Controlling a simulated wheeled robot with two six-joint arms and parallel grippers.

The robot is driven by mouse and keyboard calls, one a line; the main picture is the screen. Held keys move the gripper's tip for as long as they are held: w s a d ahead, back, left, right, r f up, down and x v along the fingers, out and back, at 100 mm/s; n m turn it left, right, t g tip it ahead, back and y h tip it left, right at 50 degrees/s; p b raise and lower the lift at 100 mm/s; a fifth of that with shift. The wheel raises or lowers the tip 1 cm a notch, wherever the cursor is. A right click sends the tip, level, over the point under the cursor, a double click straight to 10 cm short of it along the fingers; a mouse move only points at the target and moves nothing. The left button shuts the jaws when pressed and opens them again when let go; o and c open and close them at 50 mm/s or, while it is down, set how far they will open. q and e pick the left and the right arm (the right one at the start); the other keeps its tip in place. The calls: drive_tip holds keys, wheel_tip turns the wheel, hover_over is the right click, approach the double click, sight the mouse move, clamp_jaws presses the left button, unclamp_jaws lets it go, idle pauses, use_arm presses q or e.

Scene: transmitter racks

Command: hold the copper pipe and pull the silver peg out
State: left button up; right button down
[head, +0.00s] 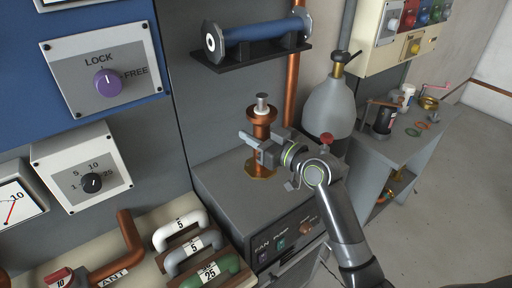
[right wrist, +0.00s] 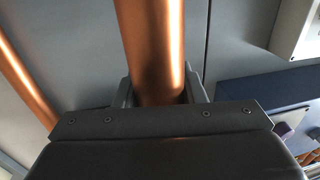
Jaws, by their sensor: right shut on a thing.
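A short upright copper pipe (head: 261,130) with a flange stands on a brass base on top of the grey cabinet. The silver peg (head: 262,101) sits in the top opening of the pipe, its pale head showing above the rim. My right gripper (head: 257,146) is shut around the pipe's middle, below the flange. In the right wrist view the copper pipe (right wrist: 152,50) runs down between the two fingers (right wrist: 160,98). The peg does not show in that view. My left gripper is in neither view.
A grey gas cylinder (head: 331,107) stands right behind my right arm. A blue tube on a black shelf (head: 252,55) is above the pipe. A tall copper pipe (head: 292,85) runs up the wall. Colored handles (head: 195,250) stand at the front left.

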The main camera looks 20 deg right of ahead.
drive_tip(key=shift+r, duration=1)
drive_tip(key=c, duration=1.5)
unclamp_jaws()
drive_tip(key=shift+c, duration=0.2)
clamp_jaws()
drive_tip(key=s+d+f, duration=0.1)
drive_tip(key=s+f, duration=0.3)
drive_tip(key=s, duration=0.5)
drive_tip(key=s+d+f, duration=0.2)
drive_tip(key=s+f, duration=0.2)
drive_tip(key=s, duration=0.6)
drive_tip(key=shift+s+f, duration=0.15)
drive_tip(key=shift+f, duration=0.15)
